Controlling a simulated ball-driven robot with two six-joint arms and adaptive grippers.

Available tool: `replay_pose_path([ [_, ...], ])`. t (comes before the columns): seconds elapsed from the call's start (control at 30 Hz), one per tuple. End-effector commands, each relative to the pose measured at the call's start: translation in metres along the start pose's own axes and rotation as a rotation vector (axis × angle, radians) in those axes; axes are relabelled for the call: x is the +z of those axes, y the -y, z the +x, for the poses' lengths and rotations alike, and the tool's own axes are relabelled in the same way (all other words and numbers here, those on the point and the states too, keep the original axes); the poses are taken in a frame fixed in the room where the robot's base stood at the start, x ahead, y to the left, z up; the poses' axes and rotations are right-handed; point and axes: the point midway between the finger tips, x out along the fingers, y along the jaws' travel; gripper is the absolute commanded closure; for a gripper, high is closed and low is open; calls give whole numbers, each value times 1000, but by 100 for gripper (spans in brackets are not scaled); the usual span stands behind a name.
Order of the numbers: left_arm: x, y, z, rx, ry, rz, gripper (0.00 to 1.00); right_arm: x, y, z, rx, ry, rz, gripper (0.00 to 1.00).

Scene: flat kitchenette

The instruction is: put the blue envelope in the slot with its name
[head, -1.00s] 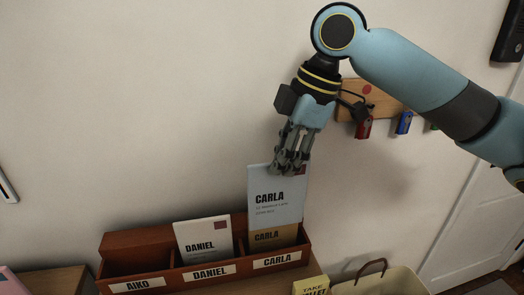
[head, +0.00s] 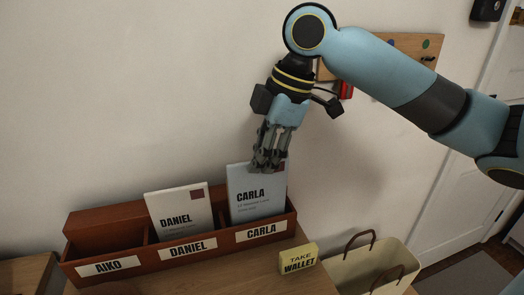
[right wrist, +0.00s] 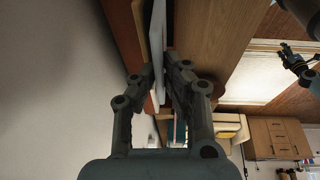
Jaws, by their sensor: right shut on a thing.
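The blue envelope (head: 257,199), marked CARLA, stands nearly upright with its lower part inside the right slot of the red-brown letter rack (head: 140,259). That slot's label (head: 262,231) also reads CARLA. My right gripper (head: 268,166) is shut on the envelope's top edge.
A white envelope (head: 180,213) marked DANIEL stands in the middle slot. The left slot, labelled AIKO (head: 107,266), looks empty. A yellow TAKE WALLET note (head: 299,258) and a cream bag (head: 365,268) are to the right. The wall is close behind.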

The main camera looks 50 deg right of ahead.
Motion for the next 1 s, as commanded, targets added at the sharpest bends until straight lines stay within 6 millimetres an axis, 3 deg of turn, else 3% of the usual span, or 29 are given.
replay_pose_path([
  [0.13, 6, 0, 6, 0, 9, 0, 60, 3, 1, 10, -1, -1, 0, 100],
  [0.43, 6, 0, 6, 0, 9, 0, 60, 3, 1, 11, 0, -1, 0, 100],
  [0.47, 6, 0, 6, 0, 9, 0, 60, 3, 1, 11, 0, -1, 0, 89],
  [0.5, 6, 0, 6, 0, 9, 0, 60, 3, 1, 11, 0, -1, 0, 84],
  [0.67, 5, 0, 6, 0, 7, 0, 60, 3, 1, 11, 0, -1, 0, 64],
  [1.0, 3, 2, 6, -2, 3, 1, 60, 4, 0, 6, 3, 1, -2, 64],
])
